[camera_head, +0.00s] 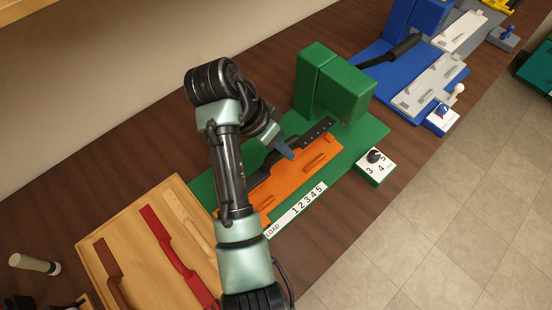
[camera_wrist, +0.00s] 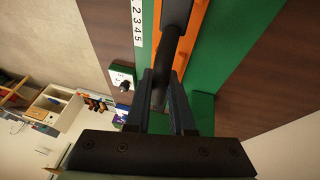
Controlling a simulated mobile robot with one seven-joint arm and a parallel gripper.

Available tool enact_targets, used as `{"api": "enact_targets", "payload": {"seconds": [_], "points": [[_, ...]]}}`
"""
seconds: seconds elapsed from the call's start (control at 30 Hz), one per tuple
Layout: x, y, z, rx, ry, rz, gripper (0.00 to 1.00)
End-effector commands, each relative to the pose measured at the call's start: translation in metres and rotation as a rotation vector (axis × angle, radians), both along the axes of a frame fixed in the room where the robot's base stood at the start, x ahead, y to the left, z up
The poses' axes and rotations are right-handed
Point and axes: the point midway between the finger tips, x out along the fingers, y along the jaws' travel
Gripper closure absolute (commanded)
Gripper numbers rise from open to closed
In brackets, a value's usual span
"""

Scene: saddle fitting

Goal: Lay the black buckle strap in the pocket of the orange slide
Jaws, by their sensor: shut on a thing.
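The black buckle strap (camera_head: 317,131) shows in the head view along the far side of the orange slide (camera_head: 292,179). One end with holes points toward the green press; its middle is partly hidden by my gripper (camera_head: 285,150). I cannot tell whether it rests in the slide's pocket or is held just above it. In the wrist view, my gripper (camera_wrist: 162,85) is shut on the strap (camera_wrist: 172,50), whose dark body runs up between the fingers. The orange slide (camera_wrist: 197,40) shows beside and behind it.
The green press (camera_head: 335,85) stands at the slide's upper right on a green base (camera_head: 365,133). A dial box (camera_head: 375,166) sits at its front. A wooden tray (camera_head: 135,215) with brown, red and tan straps lies left. A blue station (camera_head: 385,75) is farther right.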

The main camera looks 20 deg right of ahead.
Motion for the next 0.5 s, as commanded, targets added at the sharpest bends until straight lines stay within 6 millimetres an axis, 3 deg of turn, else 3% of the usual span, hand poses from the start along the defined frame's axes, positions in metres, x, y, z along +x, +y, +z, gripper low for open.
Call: {"api": "enact_targets", "payload": {"seconds": [0.2, 0.5], "points": [[-0.002, 0.000, -0.041, 0.001, 0.006, 0.001, 1.00], [-0.002, 0.000, -0.076, 0.001, 0.006, 0.001, 1.00]]}}
